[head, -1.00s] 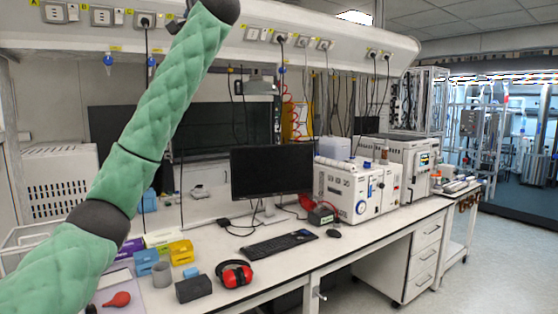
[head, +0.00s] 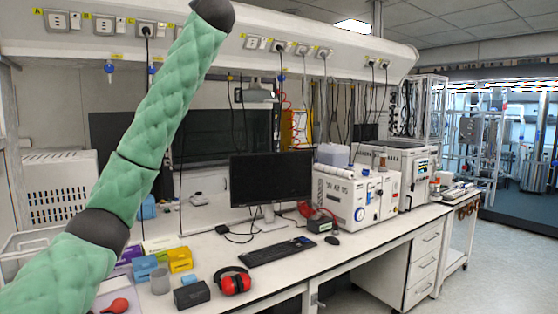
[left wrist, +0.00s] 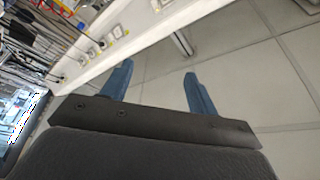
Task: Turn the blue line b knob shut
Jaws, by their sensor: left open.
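Small blue knobs hang under the wall-mounted service shelf in the head view: a left one (head: 109,68), one beside it (head: 152,70) partly close behind my arm, and one farther right (head: 282,76). Their small labels are too small to read, so I cannot tell which is line b. My left arm crosses the head view and leaves at the top, so its gripper is not seen there. My right gripper is not in view.
A white bench (head: 330,262) runs below the shelf (head: 330,35). On it are a monitor (head: 272,178), a keyboard (head: 277,251), red ear muffs (head: 235,281) and white instruments (head: 357,195). Black cables (head: 181,150) hang from the shelf sockets. Floor at the right is clear.

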